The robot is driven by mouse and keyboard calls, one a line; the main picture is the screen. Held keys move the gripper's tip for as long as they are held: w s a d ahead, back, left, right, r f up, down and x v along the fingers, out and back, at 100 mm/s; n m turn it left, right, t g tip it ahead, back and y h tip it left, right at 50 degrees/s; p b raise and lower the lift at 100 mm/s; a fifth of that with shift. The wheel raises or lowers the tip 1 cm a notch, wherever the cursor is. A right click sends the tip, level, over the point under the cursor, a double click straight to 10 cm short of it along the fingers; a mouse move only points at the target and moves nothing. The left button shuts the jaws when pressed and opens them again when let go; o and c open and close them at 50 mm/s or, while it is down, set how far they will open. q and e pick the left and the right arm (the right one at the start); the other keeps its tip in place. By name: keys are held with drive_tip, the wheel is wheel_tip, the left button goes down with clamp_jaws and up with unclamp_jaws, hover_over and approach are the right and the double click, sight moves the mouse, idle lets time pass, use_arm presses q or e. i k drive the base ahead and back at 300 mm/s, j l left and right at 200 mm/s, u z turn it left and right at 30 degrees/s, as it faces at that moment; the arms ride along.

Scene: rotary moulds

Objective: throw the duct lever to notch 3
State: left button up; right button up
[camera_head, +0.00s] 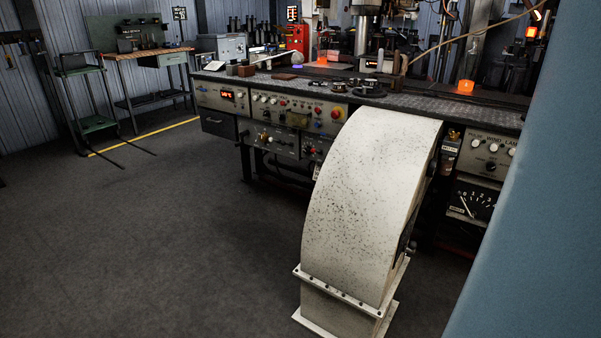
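A large cream-coloured curved duct (365,190) stands in front of the machine bench, bolted to a flanged square base (340,305). On its right side a dark narrow part (408,238) shows edge-on; I cannot tell whether it is the lever. No notch numbers can be read. Neither of my grippers is in view.
A blue-grey surface (540,200) fills the right edge, close to the camera. A green cart (95,124) and a workbench (150,53) stand back left. Floor at left is clear.

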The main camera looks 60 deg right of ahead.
sight(412, 245)
drive_tip(key=z, duration=2.55)
